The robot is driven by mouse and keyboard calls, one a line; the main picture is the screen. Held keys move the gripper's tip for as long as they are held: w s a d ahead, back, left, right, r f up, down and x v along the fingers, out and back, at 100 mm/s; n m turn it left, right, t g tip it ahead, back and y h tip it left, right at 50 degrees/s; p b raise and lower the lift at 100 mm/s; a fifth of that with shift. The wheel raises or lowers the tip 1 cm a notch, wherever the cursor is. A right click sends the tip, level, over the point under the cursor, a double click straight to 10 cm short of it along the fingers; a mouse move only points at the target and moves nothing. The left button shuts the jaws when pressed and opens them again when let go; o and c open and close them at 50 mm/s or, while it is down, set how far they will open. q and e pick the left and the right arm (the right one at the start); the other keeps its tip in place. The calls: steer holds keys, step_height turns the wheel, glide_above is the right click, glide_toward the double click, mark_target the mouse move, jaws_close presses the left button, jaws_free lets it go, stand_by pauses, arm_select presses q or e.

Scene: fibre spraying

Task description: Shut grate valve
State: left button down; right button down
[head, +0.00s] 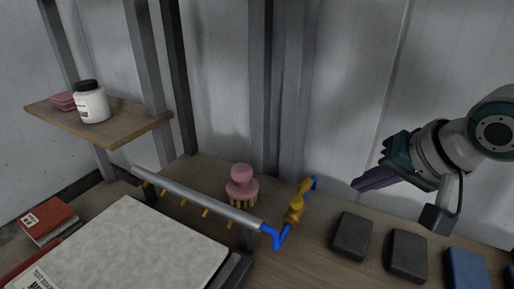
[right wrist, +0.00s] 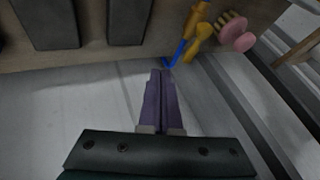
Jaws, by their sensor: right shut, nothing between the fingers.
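The yellow valve (head: 293,213) sits in a blue pipe (head: 278,238) at the right end of a grey spray bar (head: 200,197). Its yellow handle (head: 305,187) appears to lie roughly along the pipe; its exact angle is hard to tell. In the right wrist view the valve (right wrist: 203,31) and blue pipe (right wrist: 180,52) show just beyond the fingertips. My right gripper (head: 357,185) has purple fingers, shut and empty, pointing left toward the valve from its right, apart from it in the head view. In the right wrist view the fingertips (right wrist: 160,72) are together. My left gripper is not in view.
A pink-handled brush (head: 242,186) stands behind the bar. Dark blocks (head: 352,235) and a blue block (head: 467,268) lie at right on the wooden table. A pale slab (head: 125,250) lies below the bar. A shelf (head: 140,128) holds a white jar (head: 91,103).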

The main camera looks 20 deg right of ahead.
mark_target(302, 192)
steer(key=b+x, duration=0.2)
steer(key=x, duration=0.4)
steer(key=shift+f, duration=0.15)
steer(key=shift+w+a, duration=1.35)
steer(key=shift+w, duration=0.2)
steer(key=shift+w+d, duration=0.1)
